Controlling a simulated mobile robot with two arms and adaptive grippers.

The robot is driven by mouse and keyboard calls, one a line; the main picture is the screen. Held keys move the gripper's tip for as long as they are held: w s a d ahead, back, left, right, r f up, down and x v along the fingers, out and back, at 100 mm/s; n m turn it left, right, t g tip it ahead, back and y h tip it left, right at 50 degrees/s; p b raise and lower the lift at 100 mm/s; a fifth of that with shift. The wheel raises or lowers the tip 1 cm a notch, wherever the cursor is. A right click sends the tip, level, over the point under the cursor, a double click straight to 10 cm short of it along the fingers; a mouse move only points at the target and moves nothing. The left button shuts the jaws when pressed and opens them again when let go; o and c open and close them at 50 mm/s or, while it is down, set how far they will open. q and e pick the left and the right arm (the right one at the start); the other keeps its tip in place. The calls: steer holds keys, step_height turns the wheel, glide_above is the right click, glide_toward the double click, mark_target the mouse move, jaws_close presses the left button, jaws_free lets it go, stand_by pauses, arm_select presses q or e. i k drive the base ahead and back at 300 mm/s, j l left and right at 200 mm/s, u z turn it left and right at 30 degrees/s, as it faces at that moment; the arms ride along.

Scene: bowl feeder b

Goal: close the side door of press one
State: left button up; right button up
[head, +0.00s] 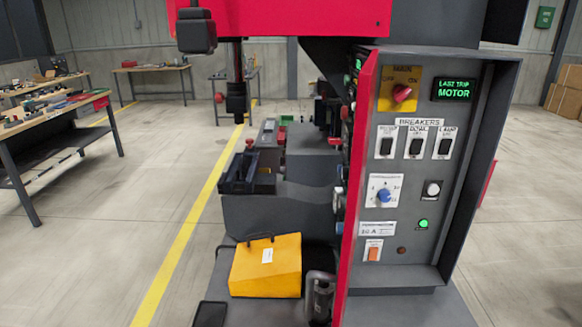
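Press one (280,18) is a red and dark grey machine filling the middle and right of the head view. Its side cabinet (455,272) stands open towards me. Inside show a red rotary switch (402,93), several black breakers (415,147), a blue knob (384,196), a green lamp (423,224) and a lit green display (453,89) reading "LAST TRIP MOTOR". A thin red edge (488,184) shows behind the cabinet's right side; it may be the side door swung back, but I cannot tell. Neither of my grippers is in view.
A yellow box (266,266) with a dark handle sits low on the machine's base. A dark box (196,31) hangs at upper left. A workbench (52,122) stands at the left. Cardboard boxes (566,95) are at the far right. Floor beside the cabinet's right is clear.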

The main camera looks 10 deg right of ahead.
mark_target(367, 75)
steer(key=i+j+z, duration=0.15)
steer(key=z, duration=0.3)
steer(key=i+j+z, duration=0.25)
steer(key=z, duration=0.2)
steer(key=i+j+z, duration=0.15)
steer(key=z, duration=0.35)
steer(key=j, duration=0.1)
